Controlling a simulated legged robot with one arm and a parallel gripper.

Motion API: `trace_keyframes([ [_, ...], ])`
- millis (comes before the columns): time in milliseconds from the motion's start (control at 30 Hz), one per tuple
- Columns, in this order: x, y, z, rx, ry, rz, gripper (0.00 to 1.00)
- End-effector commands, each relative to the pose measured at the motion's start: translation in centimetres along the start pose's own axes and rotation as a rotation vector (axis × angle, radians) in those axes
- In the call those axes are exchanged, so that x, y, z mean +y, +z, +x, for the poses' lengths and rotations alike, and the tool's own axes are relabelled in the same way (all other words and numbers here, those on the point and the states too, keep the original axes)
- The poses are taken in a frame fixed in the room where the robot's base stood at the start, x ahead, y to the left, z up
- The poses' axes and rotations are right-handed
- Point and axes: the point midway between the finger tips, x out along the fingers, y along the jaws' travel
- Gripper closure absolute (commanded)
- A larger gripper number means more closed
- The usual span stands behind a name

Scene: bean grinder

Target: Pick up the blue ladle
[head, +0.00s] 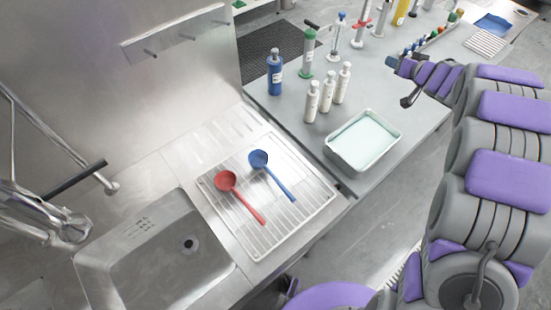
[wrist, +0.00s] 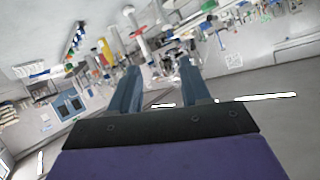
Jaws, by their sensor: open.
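The blue ladle (head: 259,160) lies on a wire rack (head: 325,196) beside the sink in the head view, its handle running down to the right. A red ladle (head: 228,182) lies to its left on the same rack, apart from it. My gripper is at the end of my purple and grey arm, at the upper right of the head view, above the bench and well away from the ladle. In the wrist view my gripper (wrist: 167,82) is open, its two blue-grey fingers apart with nothing between them. The ladle is not seen in the wrist view.
A sink (head: 160,262) lies left of the rack, with a faucet (head: 60,222) at far left. A white tray (head: 362,140), a blue bottle (head: 275,74) and several white bottles (head: 327,95) stand on the grey bench to the right. The space above the rack is clear.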

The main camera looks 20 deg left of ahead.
Motion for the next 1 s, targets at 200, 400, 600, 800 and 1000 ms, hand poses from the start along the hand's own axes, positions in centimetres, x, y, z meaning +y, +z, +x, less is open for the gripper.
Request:
trace_keyframes([
  [200,-6.5,9.3,4.6,-0.19,-0.416,0.123,0.53],
  [400,-12.3,19.2,3.6,-0.478,-0.764,0.279,0.53],
  [600,-15.3,27.0,-0.6,-0.794,-1.007,0.42,0.53],
  [800,-16.2,30.7,-3.7,-0.988,-1.112,0.493,0.53],
  [1000,-17.9,32.0,-4.2,-1.032,-1.13,0.505,0.53],
])
